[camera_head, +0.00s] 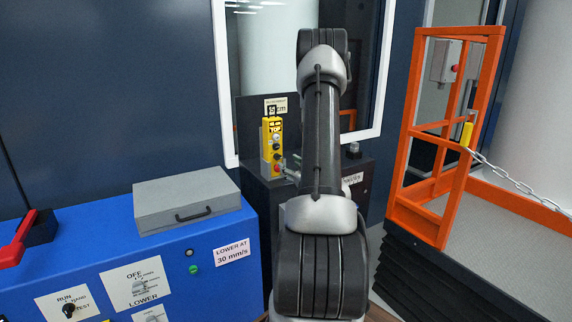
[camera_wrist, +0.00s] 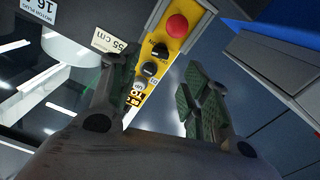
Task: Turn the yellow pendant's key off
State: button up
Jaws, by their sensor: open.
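The yellow pendant (camera_head: 266,148) stands upright on a dark cabinet, left of my arm in the head view. In the wrist view the pendant (camera_wrist: 186,42) runs slantwise between my fingers, with a red mushroom button (camera_wrist: 177,24), a black rotary switch (camera_wrist: 160,50), another dark round control (camera_wrist: 149,69) and pale buttons (camera_wrist: 139,86). I cannot tell for sure which control holds the key, nor its setting. My gripper (camera_wrist: 160,84) is open, with one green-padded finger on each side of the pendant's face. In the head view my arm hides most of the gripper.
A grey case (camera_head: 187,200) lies on the blue cabinet (camera_head: 215,274) at the left. A white-framed window (camera_head: 228,100) is behind the pendant. An orange railed platform (camera_head: 412,150) with a chain stands at the right.

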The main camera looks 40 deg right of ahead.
aim_at(279, 157)
jog(key=shift+s, duration=0.2)
jog(key=x, duration=0.7)
jog(key=shift+w+a+r, duration=0.1)
jog(key=shift+w+r, duration=0.1)
